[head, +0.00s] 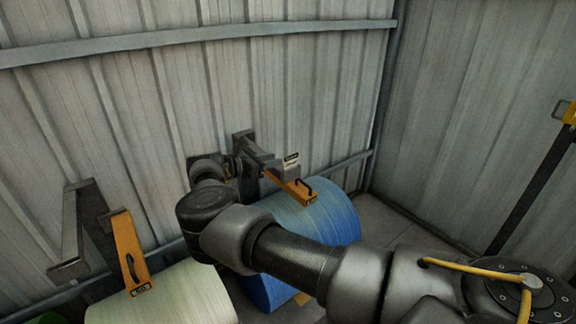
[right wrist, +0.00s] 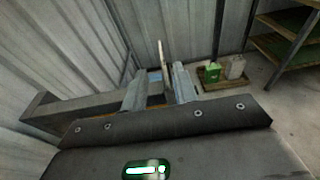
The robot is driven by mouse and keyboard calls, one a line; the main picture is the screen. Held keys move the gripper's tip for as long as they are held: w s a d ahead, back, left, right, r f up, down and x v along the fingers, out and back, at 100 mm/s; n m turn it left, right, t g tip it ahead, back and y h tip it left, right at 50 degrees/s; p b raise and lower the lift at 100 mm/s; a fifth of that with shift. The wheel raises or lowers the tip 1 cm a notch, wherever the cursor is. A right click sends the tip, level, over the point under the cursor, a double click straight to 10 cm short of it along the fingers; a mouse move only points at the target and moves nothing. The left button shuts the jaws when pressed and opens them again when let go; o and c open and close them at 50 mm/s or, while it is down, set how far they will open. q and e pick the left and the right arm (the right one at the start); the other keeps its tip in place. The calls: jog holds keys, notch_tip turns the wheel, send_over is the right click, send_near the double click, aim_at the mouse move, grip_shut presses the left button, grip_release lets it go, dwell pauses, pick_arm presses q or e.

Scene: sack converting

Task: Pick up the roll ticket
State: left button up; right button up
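The roll ticket (head: 291,160), a small pale card with a dark strip along its top, stands above the orange arm over the blue roll. In the right wrist view it appears nearly edge-on as a thin pale plate (right wrist: 162,56). My right gripper (head: 270,164) reaches in just left of the ticket. In the right wrist view its two grey fingers are apart, with the ticket between and beyond them. A gap shows on each side of the card. Whether the tips overlap the card is unclear. My left gripper is not in view.
An orange arm (head: 290,187) with a black handle sits over the blue roll (head: 330,218). Another orange arm (head: 130,248) hangs over a cream roll (head: 165,300). The corrugated wall is close behind. Shelves (right wrist: 285,45) and a green container (right wrist: 211,72) stand farther off.

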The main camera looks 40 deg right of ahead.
aim_at(295, 155)
pick_arm(q)
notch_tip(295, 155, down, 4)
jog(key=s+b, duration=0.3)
jog(key=b, duration=0.1)
pick_arm(e)
jog(key=d, duration=0.1)
jog(key=d+p, duration=0.1)
jog(key=d, duration=0.1)
jog(key=d+f+p, duration=0.1)
jog(key=d, duration=0.1)
jog(key=shift+d+r, duration=0.1)
jog(key=shift+r, duration=0.05)
jog(key=d+p, duration=0.3)
jog(key=d, duration=0.1)
jog(key=shift+s+p, duration=0.3)
jog(key=shift+d+f, duration=0.3)
jog(key=shift+d, duration=0.05)
jog(key=shift+f, duration=0.1)
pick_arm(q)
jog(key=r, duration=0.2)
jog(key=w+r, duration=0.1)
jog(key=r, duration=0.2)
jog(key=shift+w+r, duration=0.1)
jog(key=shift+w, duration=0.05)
pick_arm(e)
jog(key=shift+a, duration=0.1)
